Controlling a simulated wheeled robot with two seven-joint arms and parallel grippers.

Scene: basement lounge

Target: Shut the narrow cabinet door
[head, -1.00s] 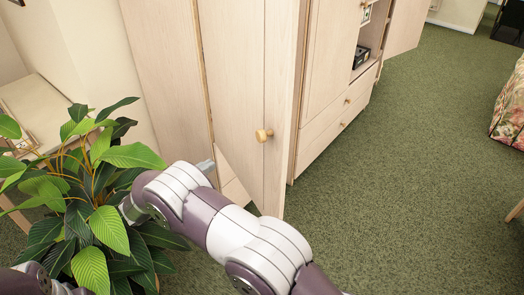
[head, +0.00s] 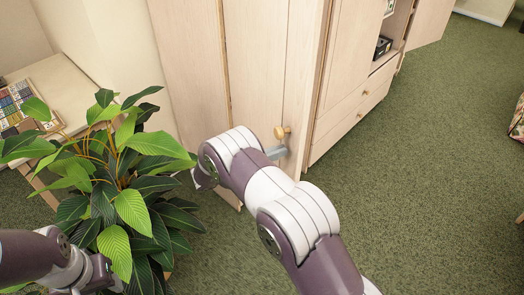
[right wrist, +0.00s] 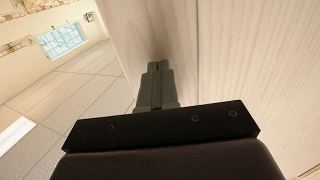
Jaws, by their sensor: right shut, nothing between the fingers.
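The narrow cabinet door (head: 255,60) is a pale wood panel with a round wooden knob (head: 282,132) near its right edge. My arm hides its lower part, and I cannot tell how far it stands ajar. My right gripper (head: 277,152) is shut and empty, just below the knob in the head view. In the right wrist view its fingertips (right wrist: 157,68) are close to the pale wood (right wrist: 245,70); contact is unclear. My left arm shows at the lower left, and its gripper (head: 100,275) is too unclear to read.
A leafy plant (head: 130,200) stands left of the cabinet, beside a low table (head: 70,85) with small items. Drawers (head: 350,115) and another open door (head: 430,20) are to the right. Green carpet (head: 430,190) is clear on the right.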

